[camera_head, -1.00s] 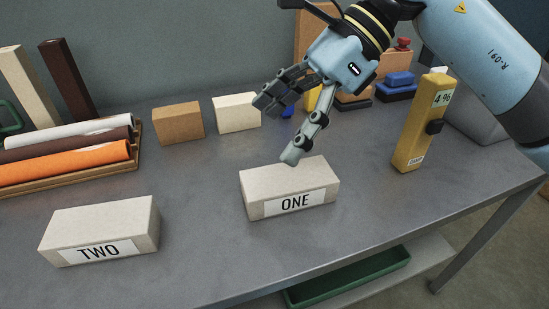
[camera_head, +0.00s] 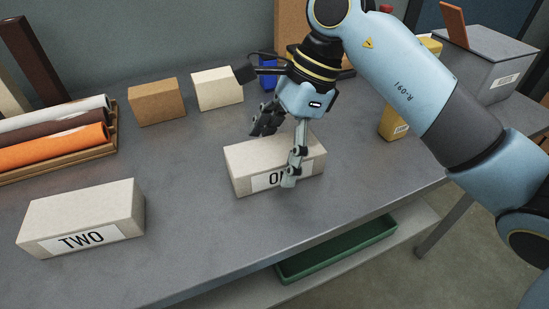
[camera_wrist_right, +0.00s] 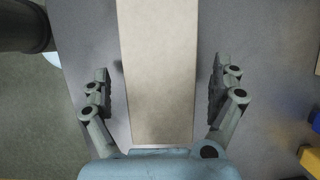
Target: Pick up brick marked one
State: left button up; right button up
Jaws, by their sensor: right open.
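The brick marked one (camera_head: 243,170) is a pale block with a white label on its front face, lying on the grey table. My right gripper (camera_head: 277,154) is open above it, pointing down. One finger is in front of the label and hides part of the word; the other is toward the brick's back side. In the right wrist view the brick (camera_wrist_right: 157,70) runs lengthwise between the two spread fingers of the gripper (camera_wrist_right: 160,92), with a gap on each side. The brick marked two (camera_head: 84,213) lies at the left front. My left gripper is not in view.
A tan block (camera_head: 157,102) and a cream block (camera_head: 218,89) stand behind. Coloured rolls (camera_head: 55,140) lie in a wooden tray at left. A yellow device (camera_head: 393,124) is partly hidden by my arm. A green tray (camera_head: 335,249) sits on the lower shelf.

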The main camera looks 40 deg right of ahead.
jog(key=shift+a+f, duration=0.1)
jog(key=shift+f, duration=0.2)
jog(key=c, duration=1.5)
jog(key=shift+c, duration=0.4)
jog(key=shift+r, duration=0.15)
